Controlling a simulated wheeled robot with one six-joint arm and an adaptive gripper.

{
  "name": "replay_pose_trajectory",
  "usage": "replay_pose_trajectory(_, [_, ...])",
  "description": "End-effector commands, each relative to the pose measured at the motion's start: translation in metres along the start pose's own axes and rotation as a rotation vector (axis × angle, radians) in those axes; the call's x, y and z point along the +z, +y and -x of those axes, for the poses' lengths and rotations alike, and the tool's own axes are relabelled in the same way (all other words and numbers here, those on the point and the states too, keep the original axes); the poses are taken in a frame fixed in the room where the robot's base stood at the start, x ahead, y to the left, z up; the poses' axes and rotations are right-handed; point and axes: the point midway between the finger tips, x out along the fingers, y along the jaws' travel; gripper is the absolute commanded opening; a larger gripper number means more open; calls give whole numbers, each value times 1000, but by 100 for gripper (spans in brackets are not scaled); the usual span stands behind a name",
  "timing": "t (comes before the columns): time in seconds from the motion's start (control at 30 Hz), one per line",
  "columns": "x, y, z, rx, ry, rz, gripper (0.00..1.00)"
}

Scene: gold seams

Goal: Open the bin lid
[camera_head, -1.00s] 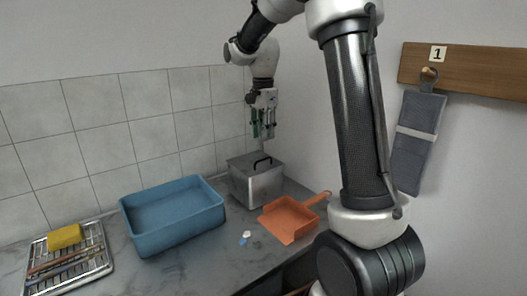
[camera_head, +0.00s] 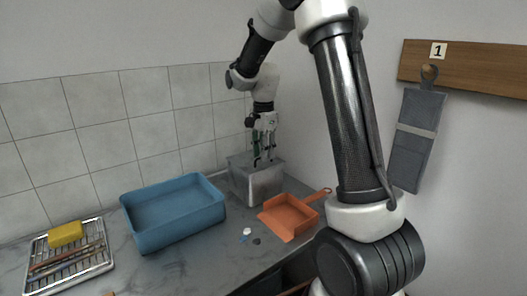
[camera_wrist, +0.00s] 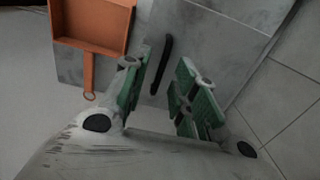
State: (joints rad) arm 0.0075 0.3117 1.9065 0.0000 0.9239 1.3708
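The bin is a grey metal box (camera_head: 262,190) on the counter against the back wall. Its flat lid (camera_wrist: 200,40) carries a black bar handle (camera_wrist: 162,64). My gripper (camera_head: 263,162) points down just over the lid, and in the head view its fingers hide most of the handle. In the wrist view the green-padded fingers of my gripper (camera_wrist: 158,88) are apart, with the handle between them and no clear contact. The lid appears to lie flat on the bin.
An orange dustpan (camera_head: 290,215) lies right of the bin. A blue tub (camera_head: 175,235) stands to the left. Small white and dark bits lie in front. A rack (camera_head: 75,268) with a yellow sponge (camera_head: 65,234) is far left. A grey cloth (camera_head: 415,130) hangs on the right wall.

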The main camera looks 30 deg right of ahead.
Motion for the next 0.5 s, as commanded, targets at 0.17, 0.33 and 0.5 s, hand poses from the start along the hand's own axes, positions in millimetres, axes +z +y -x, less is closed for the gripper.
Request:
replay_pose_trajectory(0.17, [0,0,0,0,0,0,4])
replay_pose_trajectory(0.33, [0,0,0,-1,0,0,0])
replay_pose_trajectory(0.5, [0,0,1,2,0,0,0])
